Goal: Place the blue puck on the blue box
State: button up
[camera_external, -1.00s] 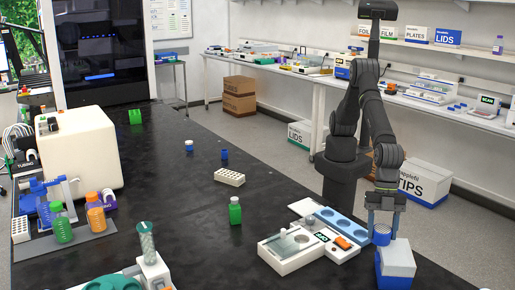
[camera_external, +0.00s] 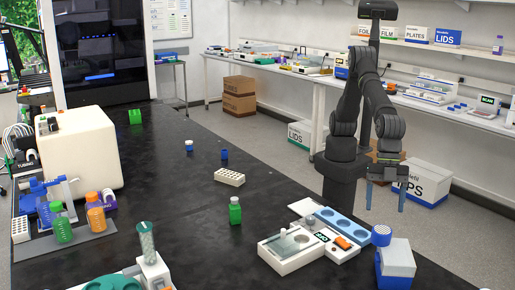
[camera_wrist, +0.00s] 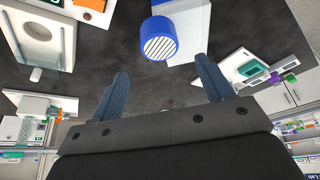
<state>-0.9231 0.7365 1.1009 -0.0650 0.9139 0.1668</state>
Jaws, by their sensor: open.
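The blue puck (camera_external: 381,236), with a white striped top, is at the far left corner of the blue box (camera_external: 380,272), which has a white top (camera_external: 398,258). In the wrist view the puck (camera_wrist: 159,41) overlaps the edge of the box's white top (camera_wrist: 191,28). I cannot tell how much of the puck rests on the box. My gripper (camera_external: 387,209) is open and empty, above and behind the puck. In the wrist view its two blue fingers (camera_wrist: 163,80) are wide apart, with the puck beyond them and nothing between them.
A white device with an orange button (camera_external: 300,250) and a blue tray with round wells (camera_external: 340,224) stand left of the box. A green bottle (camera_external: 235,211) and a white rack (camera_external: 229,177) are further left.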

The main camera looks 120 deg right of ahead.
aim_at(382, 229)
jog(key=v, duration=0.4)
jog(key=x, duration=1.2)
jog(key=shift+d, duration=0.1)
notch_tip(382, 229, up, 2)
jog(key=shift+r, duration=0.95)
